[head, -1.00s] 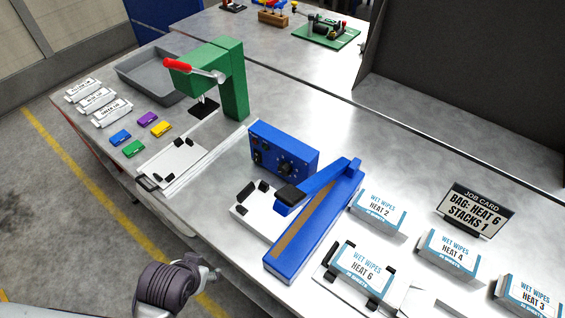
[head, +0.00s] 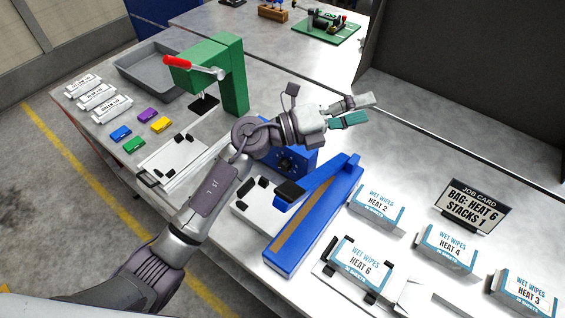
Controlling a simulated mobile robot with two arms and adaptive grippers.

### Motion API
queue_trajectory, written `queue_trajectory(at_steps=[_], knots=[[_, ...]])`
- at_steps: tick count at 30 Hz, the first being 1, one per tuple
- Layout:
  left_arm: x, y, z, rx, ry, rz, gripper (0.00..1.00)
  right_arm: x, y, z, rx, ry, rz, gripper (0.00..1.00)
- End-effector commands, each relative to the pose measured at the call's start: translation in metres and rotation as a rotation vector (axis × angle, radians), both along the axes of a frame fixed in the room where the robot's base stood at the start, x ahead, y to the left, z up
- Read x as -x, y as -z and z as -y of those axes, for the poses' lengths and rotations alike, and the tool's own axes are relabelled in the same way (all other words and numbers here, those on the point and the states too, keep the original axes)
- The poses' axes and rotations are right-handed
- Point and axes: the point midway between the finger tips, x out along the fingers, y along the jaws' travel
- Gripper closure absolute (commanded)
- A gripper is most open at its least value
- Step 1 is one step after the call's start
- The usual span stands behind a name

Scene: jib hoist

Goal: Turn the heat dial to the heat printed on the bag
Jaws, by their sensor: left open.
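The heat dial (head: 285,163) is a dark knob on the front of a blue control box (head: 305,157). My left arm hides much of the box. My left gripper (head: 362,109) is open and empty, above and beyond the box, its fingers pointing right. The bag marked WET WIPES HEAT 6 (head: 359,261) lies in a white fixture at the front. The job card (head: 473,205) reads BAG: HEAT 6, STACKS 1. The dial's setting is too small to read. My right gripper is not in view.
A blue sealer arm (head: 318,213) stands just right of the box. Other bags read HEAT 2 (head: 377,208), HEAT 4 (head: 446,247) and HEAT 3 (head: 526,293). A green lever press (head: 233,75) stands left, beside a grey tray (head: 150,68).

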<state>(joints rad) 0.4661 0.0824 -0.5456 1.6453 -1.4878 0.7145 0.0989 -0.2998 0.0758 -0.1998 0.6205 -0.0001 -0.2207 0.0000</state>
Motion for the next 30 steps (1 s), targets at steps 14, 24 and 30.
queue_trajectory(at_steps=[14, 24, 30], knots=[[-0.040, 0.110, -0.109, -1.528, 0.417, 0.096, 0.37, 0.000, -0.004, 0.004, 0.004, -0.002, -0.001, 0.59], [-0.046, 0.113, -0.150, -1.737, 0.411, 0.003, 0.37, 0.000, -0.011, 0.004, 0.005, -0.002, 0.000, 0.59], [-0.044, 0.151, -0.148, -1.732, 0.415, 0.004, 0.37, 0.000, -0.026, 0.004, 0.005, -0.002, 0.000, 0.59]])
